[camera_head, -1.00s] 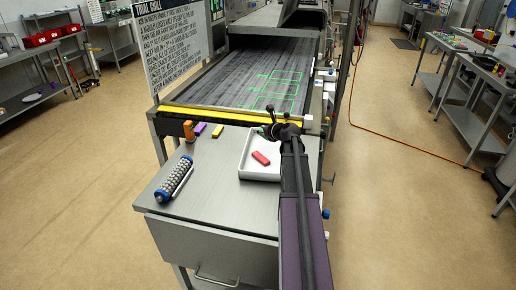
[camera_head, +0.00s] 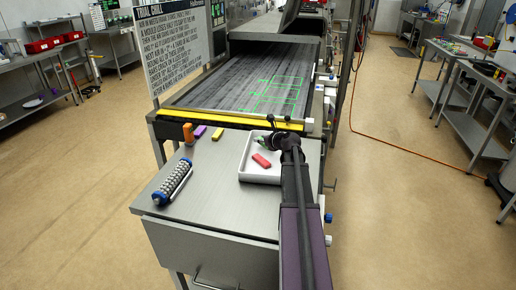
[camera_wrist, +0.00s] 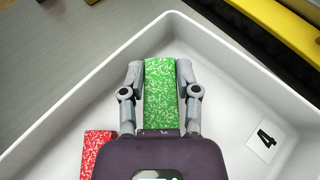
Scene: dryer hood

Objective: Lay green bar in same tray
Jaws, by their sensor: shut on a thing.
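In the wrist view the green speckled bar (camera_wrist: 160,92) sits between the two fingers of my gripper (camera_wrist: 160,85), which is shut on it. The bar is over the inside of the white tray (camera_wrist: 240,70); I cannot tell whether it touches the tray floor. In the head view my gripper (camera_head: 268,140) is at the tray (camera_head: 246,158), and the arm hides part of the tray. The red bar (camera_head: 262,160) lies in the tray; its end also shows at the lower left of the wrist view (camera_wrist: 95,150).
An orange bar (camera_head: 188,133), a purple bar (camera_head: 199,132) and a yellow bar (camera_head: 217,134) rest left of the tray. A spiked roller (camera_head: 173,184) lies on the metal table (camera_head: 215,185). A yellow rail (camera_head: 225,117) borders the belt. A label reading 4 (camera_wrist: 264,141) is in the tray.

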